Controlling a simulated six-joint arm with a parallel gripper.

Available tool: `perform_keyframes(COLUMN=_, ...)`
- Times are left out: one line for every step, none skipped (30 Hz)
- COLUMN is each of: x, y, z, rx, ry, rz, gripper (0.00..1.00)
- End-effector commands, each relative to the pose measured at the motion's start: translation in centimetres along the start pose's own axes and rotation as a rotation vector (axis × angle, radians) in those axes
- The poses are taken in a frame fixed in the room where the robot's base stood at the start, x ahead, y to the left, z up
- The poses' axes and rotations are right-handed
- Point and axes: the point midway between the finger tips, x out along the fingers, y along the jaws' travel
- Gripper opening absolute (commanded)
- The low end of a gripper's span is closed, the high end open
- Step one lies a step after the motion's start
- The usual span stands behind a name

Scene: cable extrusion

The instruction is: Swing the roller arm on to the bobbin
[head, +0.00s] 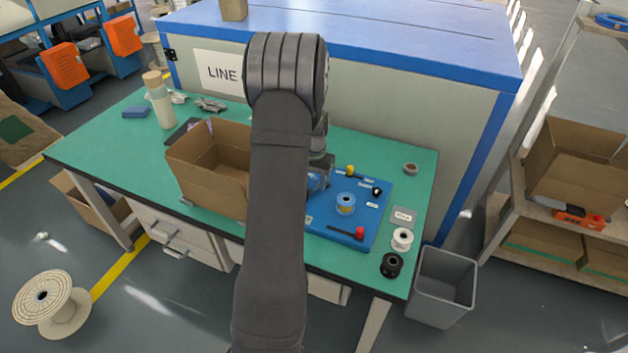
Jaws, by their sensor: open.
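A blue panel (382,212) lies on the right part of the green bench. A small blue-and-white bobbin (346,203) with a yellowish band stands near its middle. A dark bar with a red knob (360,232) lies at the panel's front, apart from the bobbin. A yellow knob (350,171) and a black knob (377,191) sit behind the bobbin. I cannot tell for sure which part is the roller arm. My gripper (324,166) shows only partly, above the panel's left side, left of the bobbin. It is open; my arm hides most of it and the panel's left end.
An open cardboard box (212,168) stands left of my arm on the green bench (100,150). White (402,239) and black (391,264) spools stand at the right front edge. A grey bin (444,286) is on the floor. A blue-edged cabinet (440,125) stands behind.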

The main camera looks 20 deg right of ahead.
Motion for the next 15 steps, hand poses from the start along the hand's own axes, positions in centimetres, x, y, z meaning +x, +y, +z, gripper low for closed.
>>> perform_keyframes(x=-0.01, y=0.0, z=0.0, rx=0.0, ry=0.0, rz=0.0, gripper=0.41)
perform_keyframes(x=-0.01, y=0.0, z=0.0, rx=0.0, ry=0.0, rz=0.0, gripper=0.39)
perform_keyframes(x=-0.01, y=0.0, z=0.0, rx=0.0, ry=0.0, rz=0.0, gripper=0.31)
perform_keyframes(x=-0.02, y=0.0, z=0.0, rx=0.0, ry=0.0, rz=0.0, gripper=0.26)
perform_keyframes(x=-0.02, y=0.0, z=0.0, rx=0.0, ry=0.0, rz=0.0, gripper=0.2)
perform_keyframes(x=-0.02, y=0.0, z=0.0, rx=0.0, ry=0.0, rz=0.0, gripper=0.12)
perform_keyframes(x=-0.03, y=0.0, z=0.0, rx=0.0, ry=0.0, rz=0.0, gripper=0.06)
perform_keyframes(x=-0.03, y=0.0, z=0.0, rx=0.0, ry=0.0, rz=0.0, gripper=0.0)
perform_keyframes(x=-0.03, y=0.0, z=0.0, rx=0.0, ry=0.0, rz=0.0, gripper=0.0)
perform_keyframes(x=-0.03, y=0.0, z=0.0, rx=0.0, ry=0.0, rz=0.0, gripper=0.0)
perform_keyframes(x=-0.03, y=0.0, z=0.0, rx=0.0, ry=0.0, rz=0.0, gripper=0.0)
perform_keyframes(x=-0.04, y=0.0, z=0.0, rx=0.0, ry=0.0, rz=0.0, gripper=0.0)
perform_keyframes(x=-0.04, y=0.0, z=0.0, rx=-0.001, ry=0.0, rz=0.0, gripper=0.0)
perform_keyframes(x=-0.04, y=0.01, z=0.0, rx=-0.002, ry=0.0, rz=0.0, gripper=0.0)
perform_keyframes(x=-0.04, y=0.02, z=0.01, rx=-0.004, ry=0.0, rz=0.0, gripper=0.0)
